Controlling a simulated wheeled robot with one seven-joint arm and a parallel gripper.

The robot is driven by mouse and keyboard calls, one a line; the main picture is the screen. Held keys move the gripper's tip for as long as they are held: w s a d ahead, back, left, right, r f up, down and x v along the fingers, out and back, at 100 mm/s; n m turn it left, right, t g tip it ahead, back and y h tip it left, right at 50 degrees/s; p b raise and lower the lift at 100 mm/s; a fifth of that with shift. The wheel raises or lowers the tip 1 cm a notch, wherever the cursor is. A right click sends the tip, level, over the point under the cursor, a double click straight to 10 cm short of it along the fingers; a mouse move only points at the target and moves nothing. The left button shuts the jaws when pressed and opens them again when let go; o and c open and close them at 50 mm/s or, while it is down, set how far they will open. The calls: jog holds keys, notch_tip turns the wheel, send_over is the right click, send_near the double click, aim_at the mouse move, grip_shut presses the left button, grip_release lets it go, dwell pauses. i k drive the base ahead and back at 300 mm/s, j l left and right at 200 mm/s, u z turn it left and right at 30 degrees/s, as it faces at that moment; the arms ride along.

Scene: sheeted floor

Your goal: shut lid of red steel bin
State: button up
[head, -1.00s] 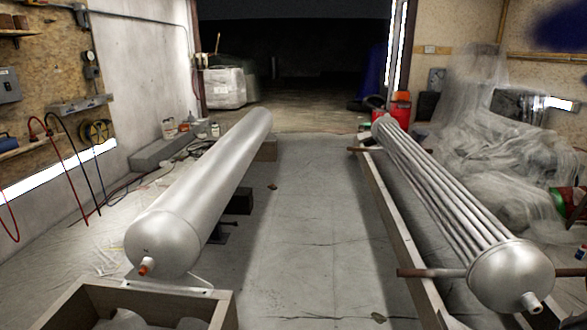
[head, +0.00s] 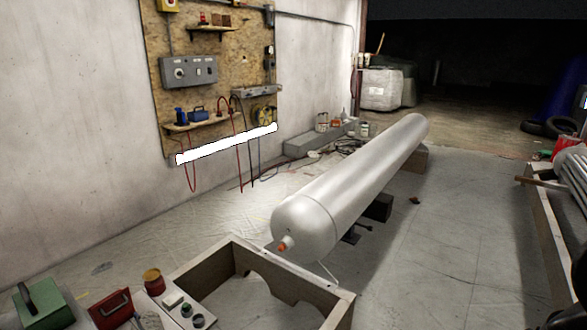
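No thing that I can clearly tell as the red steel bin shows. A small red box-like object (head: 110,309) with a dark handle sits at the lower left, partly cut by the bottom edge. I cannot tell whether it is the bin or has a lid. My gripper is not in view.
A green case (head: 44,305) and several small jars stand beside the red object. An open wooden crate (head: 338,291) stands at the front. A long silver tank (head: 355,185) lies beyond it. A tool board (head: 213,70) hangs on the left wall.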

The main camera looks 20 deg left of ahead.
aim_at(108, 307)
jog(key=i+l+u, duration=0.1)
jog(key=u, duration=0.3)
jog(key=i+l+u, duration=0.1)
jog(key=u, duration=0.3)
jog(key=i+l+u, duration=0.1)
jog(key=u, duration=0.3)
jog(key=l+u, duration=0.4)
jog(key=i+l+u, duration=0.1)
jog(key=u, duration=0.3)
jog(key=l+u, duration=0.45)
